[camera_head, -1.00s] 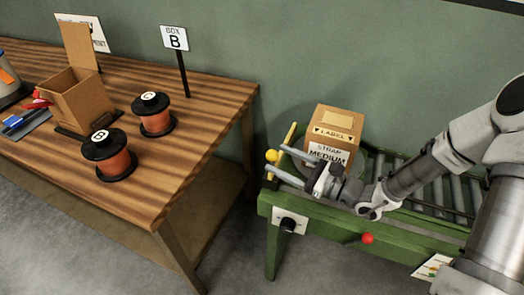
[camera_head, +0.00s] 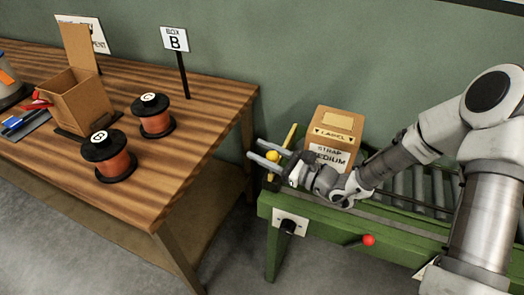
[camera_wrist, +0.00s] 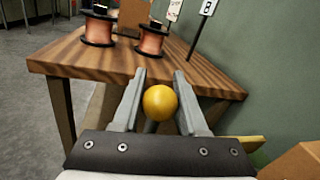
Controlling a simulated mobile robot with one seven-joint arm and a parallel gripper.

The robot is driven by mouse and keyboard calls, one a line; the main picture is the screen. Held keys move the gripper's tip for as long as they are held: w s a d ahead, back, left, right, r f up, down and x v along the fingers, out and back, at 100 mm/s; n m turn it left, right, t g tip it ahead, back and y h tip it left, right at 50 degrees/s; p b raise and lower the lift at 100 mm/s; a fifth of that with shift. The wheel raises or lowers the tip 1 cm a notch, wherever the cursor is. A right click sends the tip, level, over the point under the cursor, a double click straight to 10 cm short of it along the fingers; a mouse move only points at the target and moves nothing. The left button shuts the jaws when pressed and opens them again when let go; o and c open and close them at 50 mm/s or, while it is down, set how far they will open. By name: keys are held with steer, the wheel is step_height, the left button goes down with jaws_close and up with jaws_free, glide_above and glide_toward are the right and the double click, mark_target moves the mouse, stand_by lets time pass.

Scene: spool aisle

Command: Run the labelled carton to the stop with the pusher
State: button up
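The labelled carton (camera_head: 335,122), brown with "LABEL" and "STRAP MEDIUM" markings, sits upright at the left part of the green roller conveyor (camera_head: 330,232). In the wrist view only a corner of a brown box shows (camera_wrist: 295,162). The yellow pusher bar (camera_head: 291,136) with its yellow ball knob (camera_head: 273,156) stands at the conveyor's left end, left of the carton. My gripper (camera_head: 257,151) is open, its fingers on either side of the knob. In the wrist view the knob (camera_wrist: 160,102) lies between the fingers, with small gaps visible. No stop can be made out.
A red knob (camera_head: 369,240) and a black dial (camera_head: 288,227) are on the conveyor's front side.

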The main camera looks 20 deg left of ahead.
jaws_close()
stand_by(1.0)
